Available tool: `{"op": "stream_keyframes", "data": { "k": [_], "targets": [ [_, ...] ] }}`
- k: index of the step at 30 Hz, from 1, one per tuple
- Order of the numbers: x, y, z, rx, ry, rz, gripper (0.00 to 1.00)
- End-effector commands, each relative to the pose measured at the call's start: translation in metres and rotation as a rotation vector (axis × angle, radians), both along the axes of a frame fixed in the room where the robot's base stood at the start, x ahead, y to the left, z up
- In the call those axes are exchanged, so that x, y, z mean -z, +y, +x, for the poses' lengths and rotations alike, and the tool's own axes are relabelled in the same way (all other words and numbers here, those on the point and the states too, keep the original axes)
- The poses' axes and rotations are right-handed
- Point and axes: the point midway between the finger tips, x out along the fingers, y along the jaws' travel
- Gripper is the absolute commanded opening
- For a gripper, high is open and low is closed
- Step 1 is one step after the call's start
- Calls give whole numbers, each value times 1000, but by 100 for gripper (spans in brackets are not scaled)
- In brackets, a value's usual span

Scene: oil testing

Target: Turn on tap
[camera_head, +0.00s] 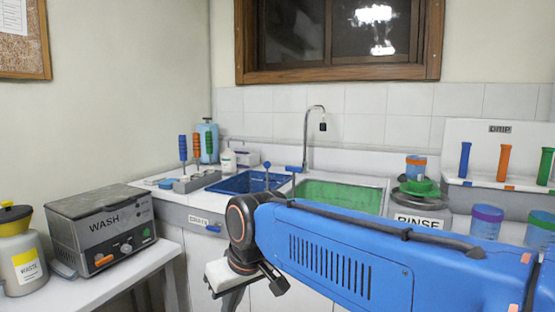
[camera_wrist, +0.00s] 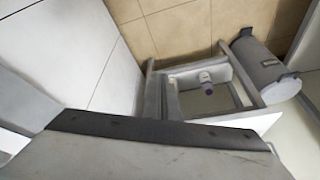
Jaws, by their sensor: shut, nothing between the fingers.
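The tap (camera_head: 308,135) is a tall, curved metal spout with a dark tip, standing behind the sinks in the head view. A small blue lever (camera_head: 294,169) sits at the base of the tap, on its left. The green basin (camera_head: 340,195) is below the spout, and I see no water running. My gripper (camera_head: 233,299) is shut and empty, low in front of the counter and well apart from the tap. It points down, and its tips are cut off by the lower edge. The tap is not in the wrist view.
A blue basin (camera_head: 248,182) lies left of the green one. The grey WASH machine (camera_head: 102,228) and a waste bottle (camera_head: 20,255) stand on the left table. The RINSE container (camera_head: 420,205) and DRIP rack (camera_head: 500,150) are right. My blue arm crosses in front of the counter.

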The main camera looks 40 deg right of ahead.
Motion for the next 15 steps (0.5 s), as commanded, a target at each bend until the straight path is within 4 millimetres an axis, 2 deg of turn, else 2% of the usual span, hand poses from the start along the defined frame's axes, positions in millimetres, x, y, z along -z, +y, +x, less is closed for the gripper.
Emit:
{"op": "stream_keyframes", "data": {
  "k": [3, 8, 15],
  "targets": [
    [-30, -15, 23, 44, 6, 30, 0],
    [-68, -36, 51, 90, 10, 70, 0],
    [-121, -77, 90, 151, 5, 131, 0]
  ]
}}
